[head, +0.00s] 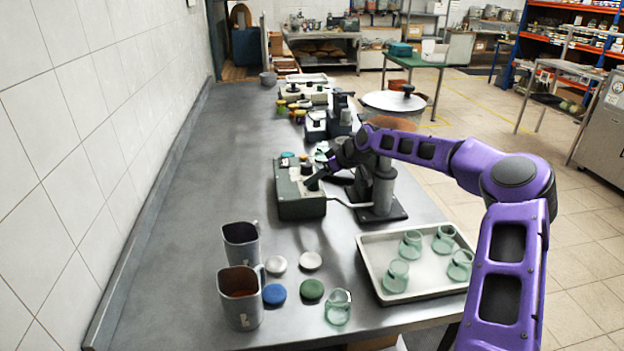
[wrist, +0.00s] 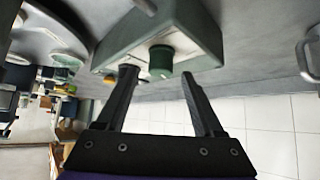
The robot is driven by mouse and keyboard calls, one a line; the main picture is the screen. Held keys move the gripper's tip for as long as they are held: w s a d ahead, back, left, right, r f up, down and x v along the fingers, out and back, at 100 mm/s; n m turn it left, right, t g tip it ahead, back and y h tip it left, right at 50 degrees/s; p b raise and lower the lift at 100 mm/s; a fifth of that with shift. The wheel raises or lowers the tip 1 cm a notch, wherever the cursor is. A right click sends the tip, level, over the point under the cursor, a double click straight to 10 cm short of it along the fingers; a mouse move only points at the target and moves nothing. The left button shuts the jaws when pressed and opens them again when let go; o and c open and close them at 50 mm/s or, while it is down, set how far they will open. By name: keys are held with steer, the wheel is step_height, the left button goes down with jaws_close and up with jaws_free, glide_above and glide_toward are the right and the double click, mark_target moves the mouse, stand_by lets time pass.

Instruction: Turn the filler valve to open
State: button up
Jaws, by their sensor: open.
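A grey-green box (head: 300,205) sits on the counter with a pale hose to a dark filler stand (head: 377,195) on its right. In the wrist view the box (wrist: 205,25) has a green round knob (wrist: 160,60) on its face, which looks like the valve. My gripper (head: 312,182) is at the box's upper right side in the head view. In the wrist view my gripper (wrist: 158,74) is open, with one finger on each side of the knob; I cannot tell if they touch it. The knob's open or closed marking is not readable.
A tray (head: 420,294) with several glass jars lies at the front right. Two grey jugs (head: 240,300), several round lids (head: 312,289) and a loose jar (head: 338,308) stand at the front. More equipment (head: 325,122) stands behind the box. The counter's left side is clear beside the wall.

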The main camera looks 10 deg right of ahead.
steer(key=shift+x, duration=1.45)
jaws_close()
